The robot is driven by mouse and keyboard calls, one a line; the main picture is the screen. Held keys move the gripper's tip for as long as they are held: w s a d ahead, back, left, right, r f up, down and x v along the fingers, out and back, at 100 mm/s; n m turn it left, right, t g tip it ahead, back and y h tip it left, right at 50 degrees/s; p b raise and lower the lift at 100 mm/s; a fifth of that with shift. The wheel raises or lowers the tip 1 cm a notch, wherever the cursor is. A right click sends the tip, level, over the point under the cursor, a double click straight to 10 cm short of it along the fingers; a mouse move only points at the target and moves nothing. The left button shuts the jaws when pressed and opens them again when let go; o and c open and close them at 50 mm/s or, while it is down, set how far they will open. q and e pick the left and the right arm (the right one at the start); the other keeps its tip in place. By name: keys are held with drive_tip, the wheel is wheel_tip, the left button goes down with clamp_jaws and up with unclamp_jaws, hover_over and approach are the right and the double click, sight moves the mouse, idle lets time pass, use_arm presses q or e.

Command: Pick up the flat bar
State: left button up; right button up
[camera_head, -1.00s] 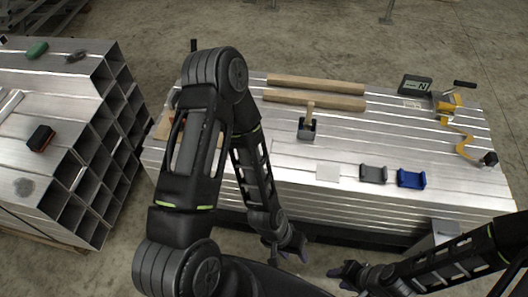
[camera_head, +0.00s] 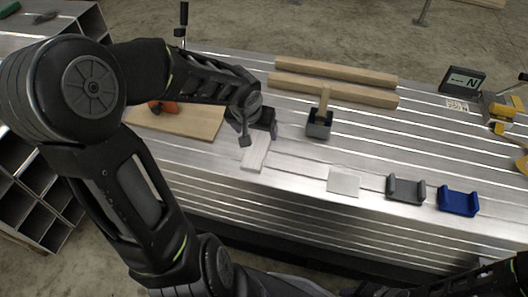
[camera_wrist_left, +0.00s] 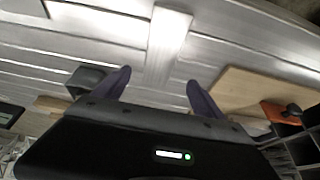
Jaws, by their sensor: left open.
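The flat bar (camera_head: 256,152) is a pale, narrow strip lying on the aluminium stack, left of the grey block with the wooden handle. My left gripper (camera_head: 258,130) is over the bar's far end, which it partly hides. In the left wrist view the bar (camera_wrist_left: 168,38) runs away from between the two spread, purple-tipped fingers of my left gripper (camera_wrist_left: 157,88). These fingers are open, and I cannot tell how high they are above the bar. My right gripper (camera_head: 366,289) is only partly visible at the bottom edge, away from the stack.
A plywood board (camera_head: 190,121) with an orange and black tool (camera_head: 163,107) lies to the left. The grey block (camera_head: 319,127), a thin pale square (camera_head: 343,182), a grey bracket (camera_head: 406,190) and a blue bracket (camera_head: 458,202) lie to the right. Timber bars (camera_head: 335,90) lie behind.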

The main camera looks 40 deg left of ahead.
sight(260, 141)
use_arm(q)
drive_tip(key=shift+r, duration=0.15)
drive_tip(key=shift+b+x, duration=0.6)
drive_tip(key=shift+x, duration=0.75)
drive_tip(key=b+x, duration=0.3)
drive_tip(key=x, duration=0.2)
drive_tip(key=shift+d, duration=0.1)
drive_tip(key=shift+c, duration=0.6)
clamp_jaws()
